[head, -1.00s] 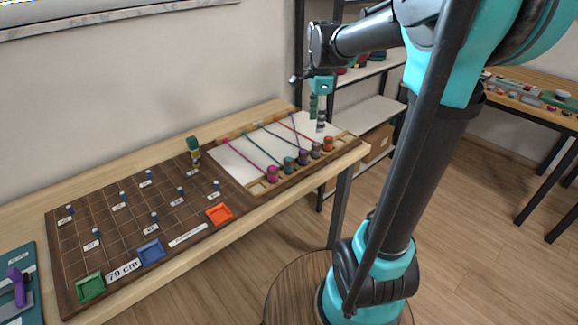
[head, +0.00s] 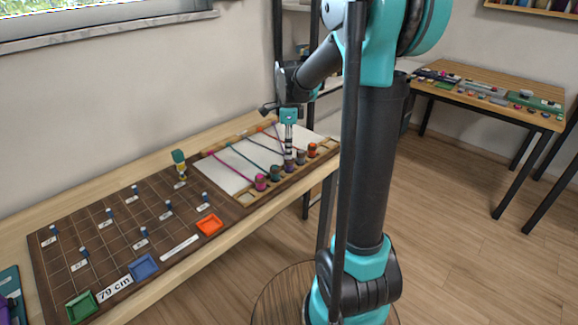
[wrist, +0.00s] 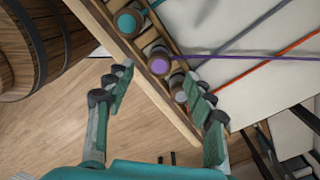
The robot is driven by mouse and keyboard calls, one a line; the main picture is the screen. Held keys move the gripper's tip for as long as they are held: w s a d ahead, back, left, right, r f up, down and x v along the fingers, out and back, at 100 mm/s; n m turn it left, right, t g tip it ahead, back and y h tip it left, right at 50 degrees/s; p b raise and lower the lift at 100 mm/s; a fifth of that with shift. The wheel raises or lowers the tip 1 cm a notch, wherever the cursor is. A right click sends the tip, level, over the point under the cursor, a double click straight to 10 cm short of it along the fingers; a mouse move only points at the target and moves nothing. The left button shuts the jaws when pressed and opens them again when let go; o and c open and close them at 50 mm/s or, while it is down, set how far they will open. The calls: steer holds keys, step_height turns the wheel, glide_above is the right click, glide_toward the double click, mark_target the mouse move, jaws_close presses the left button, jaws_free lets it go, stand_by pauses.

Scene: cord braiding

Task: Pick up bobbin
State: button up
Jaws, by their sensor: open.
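Several coloured bobbins stand in a row along the front edge of the braiding board: pink (head: 261,183), teal (head: 276,174), purple (head: 289,168), grey (head: 301,158) and orange (head: 312,150). Cords run back from them over a white sheet (head: 229,172). My gripper (head: 288,152) points down just above the purple bobbin. In the wrist view my gripper (wrist: 158,73) is open and empty. The purple bobbin (wrist: 160,64) lies near the gap between the fingertips. The grey bobbin (wrist: 179,91) is close to the right finger, and the teal bobbin (wrist: 129,21) is farther up.
A dark grid board with small pegs, a green tray (head: 82,306), a blue tray (head: 145,267) and an orange tray (head: 209,225) lies to the left. A teal-topped figure (head: 180,163) stands behind. A wooden barrel (wrist: 45,40) shows in the wrist view.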

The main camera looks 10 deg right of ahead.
steer(key=shift+d+f, duration=0.1)
steer(key=shift+f, duration=2.9)
jaws_close()
steer(key=shift+r, duration=0.1)
step_height(320, 180, up, 20)
